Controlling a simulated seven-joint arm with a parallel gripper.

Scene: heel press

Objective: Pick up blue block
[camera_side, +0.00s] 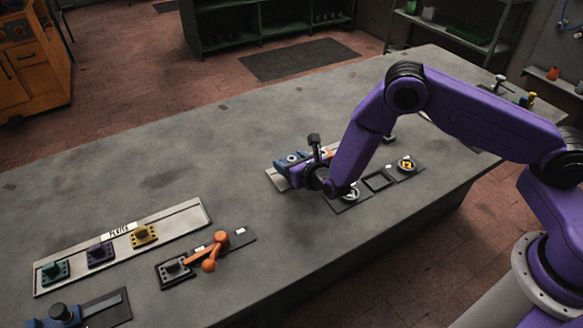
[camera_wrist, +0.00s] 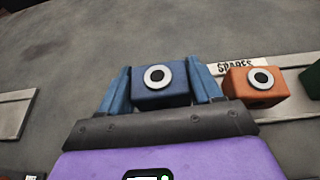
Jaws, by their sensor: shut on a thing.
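The blue block (camera_wrist: 158,85), with a white ring and black dot on its face, sits between the two fingers of my gripper (camera_wrist: 160,90) in the wrist view. The fingers press against its left and right sides. In the side view my gripper (camera_side: 296,166) is at the spares strip, left of my purple wrist. The blue block (camera_side: 291,158) shows only in part there. I cannot tell whether it is lifted off the strip.
An orange block (camera_wrist: 254,86) stands close to the right, by the "SPARES" label (camera_wrist: 238,64), with a green block (camera_wrist: 312,80) beyond. The plates strip (camera_side: 188,216) and an orange-handled clamp (camera_side: 215,246) are at the left. The middle of the table (camera_side: 190,150) is clear.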

